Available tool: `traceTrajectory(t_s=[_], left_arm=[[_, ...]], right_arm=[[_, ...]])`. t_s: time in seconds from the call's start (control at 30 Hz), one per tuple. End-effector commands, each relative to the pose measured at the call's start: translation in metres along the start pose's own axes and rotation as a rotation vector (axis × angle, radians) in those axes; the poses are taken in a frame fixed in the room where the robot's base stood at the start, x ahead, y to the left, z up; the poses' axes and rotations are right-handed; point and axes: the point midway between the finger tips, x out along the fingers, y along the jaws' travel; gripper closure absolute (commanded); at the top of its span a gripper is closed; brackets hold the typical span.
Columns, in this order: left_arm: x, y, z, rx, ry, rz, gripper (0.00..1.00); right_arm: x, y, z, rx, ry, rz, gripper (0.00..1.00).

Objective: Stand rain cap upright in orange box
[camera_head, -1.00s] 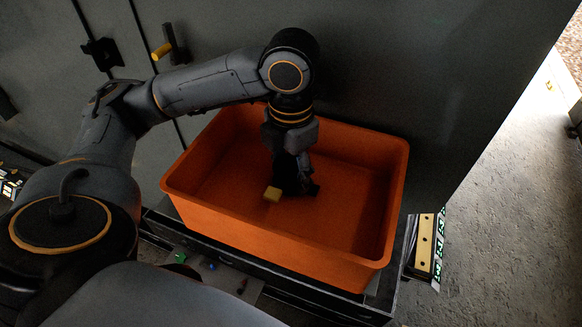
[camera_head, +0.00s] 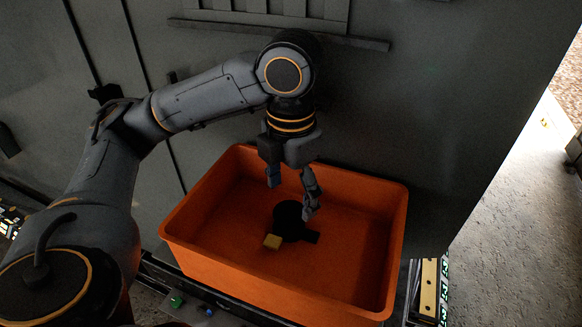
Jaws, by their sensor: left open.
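The orange box (camera_head: 375,293) stands open-topped in the middle of the camera_head view. Inside it, on its floor left of the middle, is a small black thing with a round body, the likely rain cap (camera_head: 289,219), with a yellow piece (camera_head: 272,242) at its lower left. I cannot tell for sure whether it stands upright. My left gripper (camera_head: 292,196) is open above it, its fingers apart and pointing down, one to each side. The gripper seems clear of the cap. My right gripper is not in view.
A grey cabinet wall (camera_head: 420,110) with a ledge stands behind the box. A yellow strip (camera_head: 429,289) and green-lit parts lie right of the box. The right half of the box's floor is bare. Open concrete floor (camera_head: 510,215) lies at the right.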

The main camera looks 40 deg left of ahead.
Motion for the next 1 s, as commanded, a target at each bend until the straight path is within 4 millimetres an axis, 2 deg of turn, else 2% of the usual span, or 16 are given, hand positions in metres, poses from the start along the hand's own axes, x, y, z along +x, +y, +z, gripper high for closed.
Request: traceTrajectory(t_s=[0.03, 0.1, 0.37, 1.0], left_arm=[[-0.012, 0.001, 0.001, -0.002, -0.006, 0.003, 0.24], [-0.023, 0.001, 0.001, -0.002, -0.005, 0.002, 0.24], [-0.050, 0.000, 0.000, -0.001, -0.001, 0.000, 0.24], [-0.053, 0.000, 0.000, -0.001, 0.000, -0.001, 0.24]], right_arm=[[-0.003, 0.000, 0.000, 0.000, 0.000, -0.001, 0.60], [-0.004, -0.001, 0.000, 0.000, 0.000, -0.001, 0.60], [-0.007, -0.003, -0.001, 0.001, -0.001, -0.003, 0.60], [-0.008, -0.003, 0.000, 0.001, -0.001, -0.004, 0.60]])
